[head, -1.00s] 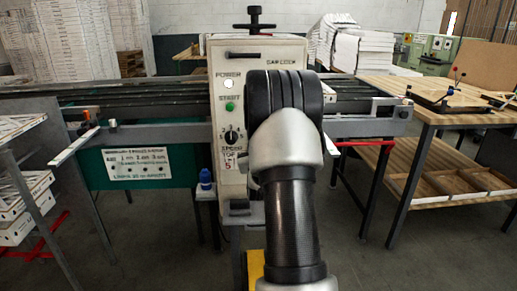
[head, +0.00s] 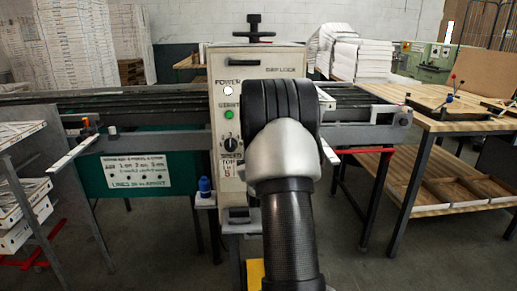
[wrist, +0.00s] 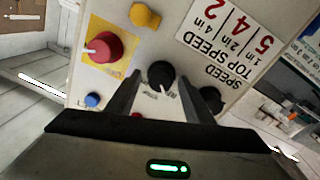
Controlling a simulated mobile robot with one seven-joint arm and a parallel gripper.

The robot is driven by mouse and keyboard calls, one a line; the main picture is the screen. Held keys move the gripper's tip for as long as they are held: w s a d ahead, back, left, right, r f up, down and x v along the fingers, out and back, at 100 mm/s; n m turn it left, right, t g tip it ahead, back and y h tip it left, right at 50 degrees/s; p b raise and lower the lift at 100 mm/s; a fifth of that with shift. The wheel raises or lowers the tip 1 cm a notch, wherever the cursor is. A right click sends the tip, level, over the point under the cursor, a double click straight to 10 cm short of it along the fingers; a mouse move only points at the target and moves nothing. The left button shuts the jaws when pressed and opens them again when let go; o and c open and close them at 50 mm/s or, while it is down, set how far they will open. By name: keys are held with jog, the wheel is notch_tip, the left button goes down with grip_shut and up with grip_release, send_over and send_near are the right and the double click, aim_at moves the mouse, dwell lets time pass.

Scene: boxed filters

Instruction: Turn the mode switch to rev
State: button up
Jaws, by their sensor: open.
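The mode switch is most likely the black knob (wrist: 160,75) on the pale panel in the wrist view, with small lettering beside it that is hard to read. My gripper (wrist: 159,80) is open, its two dark fingers on either side of this knob in the picture. I cannot tell whether they touch it. In the head view my arm covers this part of the machine's control panel (head: 232,62), so the switch and my gripper are hidden there.
Around the knob are a red knob (wrist: 103,47) on a yellow plate, a yellow knob (wrist: 145,15), a blue button (wrist: 92,100) and the black speed knob (wrist: 210,98), close to the right finger. A wooden table (head: 440,122) stands at the right.

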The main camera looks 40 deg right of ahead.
jog(key=shift+f, duration=0.1)
jog(key=r+v, duration=0.1)
jog(key=v, duration=1.6)
jog(key=shift+s+f, duration=0.15)
jog(key=shift+f, duration=0.25)
jog(key=shift+a, duration=0.15)
